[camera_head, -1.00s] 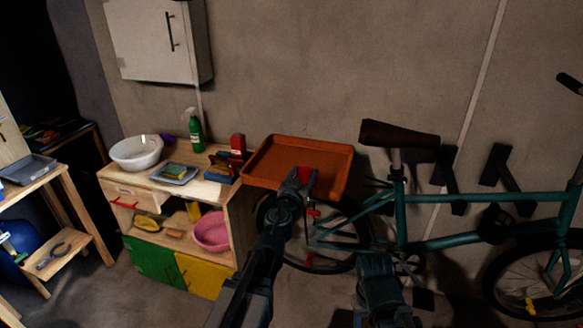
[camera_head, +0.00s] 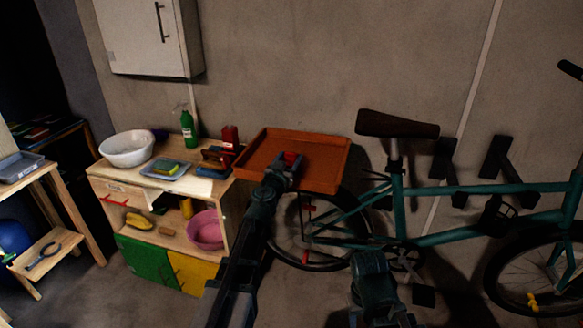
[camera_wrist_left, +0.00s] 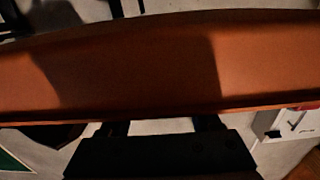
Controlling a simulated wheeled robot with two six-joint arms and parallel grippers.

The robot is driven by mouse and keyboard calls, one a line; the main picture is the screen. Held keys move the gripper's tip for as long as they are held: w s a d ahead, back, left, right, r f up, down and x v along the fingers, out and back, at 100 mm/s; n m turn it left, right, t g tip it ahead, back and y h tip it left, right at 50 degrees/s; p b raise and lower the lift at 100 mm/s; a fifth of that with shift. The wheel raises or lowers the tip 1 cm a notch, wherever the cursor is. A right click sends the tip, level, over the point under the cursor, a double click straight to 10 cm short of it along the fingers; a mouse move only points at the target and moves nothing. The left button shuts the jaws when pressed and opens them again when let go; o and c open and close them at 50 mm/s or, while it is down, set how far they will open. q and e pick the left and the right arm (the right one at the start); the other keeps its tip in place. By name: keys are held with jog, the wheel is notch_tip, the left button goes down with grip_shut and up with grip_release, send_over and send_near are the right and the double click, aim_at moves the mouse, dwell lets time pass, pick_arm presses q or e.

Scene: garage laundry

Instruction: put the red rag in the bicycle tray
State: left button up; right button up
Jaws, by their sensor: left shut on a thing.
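The orange-brown bicycle tray (camera_head: 330,172) sits beside the bicycle's rear, above the rear wheel. It also fills much of the left wrist view (camera_wrist_left: 130,70). My left gripper (camera_head: 285,165) is at the tray's near edge, its tip over the tray in the head view. It is shut on the red rag (camera_head: 291,156), of which only a small red patch shows just past the jaws. The rest of the rag is hidden by the gripper. In the left wrist view the tray's edge hides the fingertips. Part of my right arm shows low in the head view, without visible fingers.
A wooden bench (camera_head: 212,190) left of the tray holds a white bowl (camera_head: 127,149), a green bottle (camera_head: 188,130), a grey dish (camera_head: 165,169) and a red can (camera_head: 230,137). The bicycle's saddle (camera_head: 397,124) rises right of the tray.

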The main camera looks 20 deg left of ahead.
pick_arm(q)
jog(key=shift+f, duration=0.4)
jog(key=shift+a+r, duration=0.15)
pick_arm(e)
jog(key=shift+f, duration=0.25)
pick_arm(q)
jog(key=shift+f, duration=0.2)
jog(key=o, duration=1.3)
pick_arm(e)
jog(key=shift+f, duration=0.15)
pick_arm(q)
jog(key=shift+o, duration=0.2)
jog(key=shift+r, duration=0.15)
jog(key=shift+r, duration=0.1)
jog(key=s, duration=1.2)
jog(key=shift+a, duration=0.15)
